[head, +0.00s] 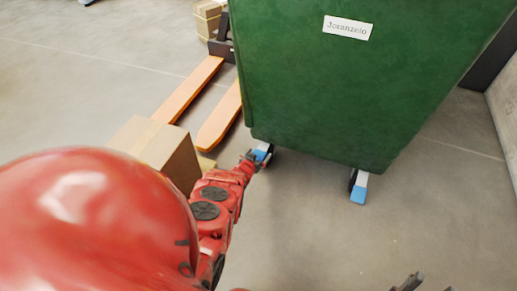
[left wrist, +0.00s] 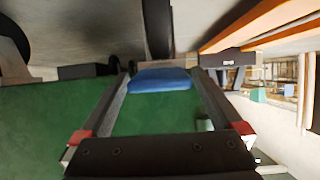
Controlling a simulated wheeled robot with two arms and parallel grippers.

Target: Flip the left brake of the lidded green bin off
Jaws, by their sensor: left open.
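The lidded green bin (head: 350,80) stands upright on casters in the head view, with a white name label on its side. Its left brake (head: 262,152) is a blue pedal at the left caster. It also shows in the left wrist view (left wrist: 160,79). My left gripper (head: 254,159) is open right at that brake, and the pedal shows between its fingertips in the wrist view. Whether they touch cannot be told. The right brake (head: 358,194) is a similar blue pedal, untouched. My right gripper (head: 429,284) is mostly cut off at the bottom edge, its two tips apart.
A pallet jack with orange forks (head: 190,88) lies left of the bin. A cardboard box (head: 157,145) stands close to my left arm. More boxes (head: 208,18) are at the back. A wall (head: 505,90) is at the right. The floor in front of the bin is clear.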

